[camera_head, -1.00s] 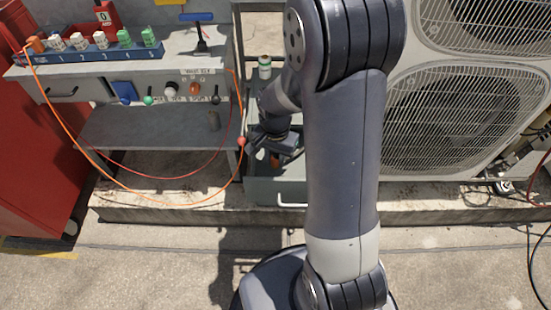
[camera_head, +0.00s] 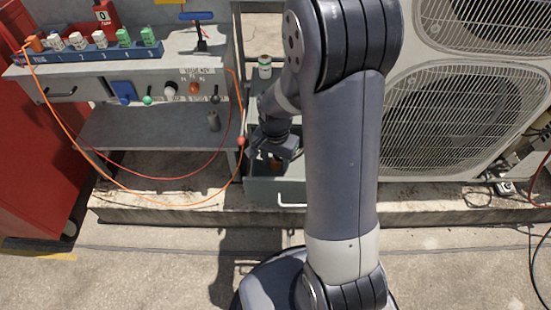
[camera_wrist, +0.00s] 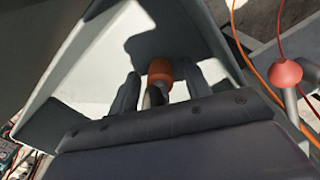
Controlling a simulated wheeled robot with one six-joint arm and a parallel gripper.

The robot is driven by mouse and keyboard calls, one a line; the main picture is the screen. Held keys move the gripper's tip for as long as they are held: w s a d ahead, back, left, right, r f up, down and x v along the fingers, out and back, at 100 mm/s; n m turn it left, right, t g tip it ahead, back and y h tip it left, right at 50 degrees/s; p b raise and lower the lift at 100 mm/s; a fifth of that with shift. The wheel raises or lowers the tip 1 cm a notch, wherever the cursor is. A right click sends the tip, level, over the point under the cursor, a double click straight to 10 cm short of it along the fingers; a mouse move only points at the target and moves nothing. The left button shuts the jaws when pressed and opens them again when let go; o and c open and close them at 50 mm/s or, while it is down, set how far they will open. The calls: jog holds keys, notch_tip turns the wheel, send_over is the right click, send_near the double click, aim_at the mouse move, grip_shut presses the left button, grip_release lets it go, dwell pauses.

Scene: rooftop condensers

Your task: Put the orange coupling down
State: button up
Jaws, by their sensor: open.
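The orange coupling (camera_wrist: 160,70) is inside a grey open-topped drawer (camera_wrist: 85,75) in the wrist view, with a dark and metallic lower part. My gripper (camera_wrist: 161,86) has its two fingers apart, one on each side of the coupling, with visible gaps. Whether the coupling touches the drawer floor cannot be told. In the head view, my gripper (camera_head: 276,153) is low inside the drawer (camera_head: 262,190), and it largely hides the coupling.
A grey bench (camera_head: 185,50) with a blue rack (camera_head: 95,52) of small fittings stands at the left. An orange hose (camera_head: 60,112) and a red hose (camera_head: 170,178) hang in front of it. A condenser unit (camera_head: 455,115) stands at the right.

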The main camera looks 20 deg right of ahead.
jog(key=shift+r, duration=0.1)
notch_tip(320, 180, up, 13)
jog(key=p, duration=0.4)
notch_tip(320, 180, down, 14)
jog(key=b, duration=0.4)
jog(key=shift+r, duration=0.75)
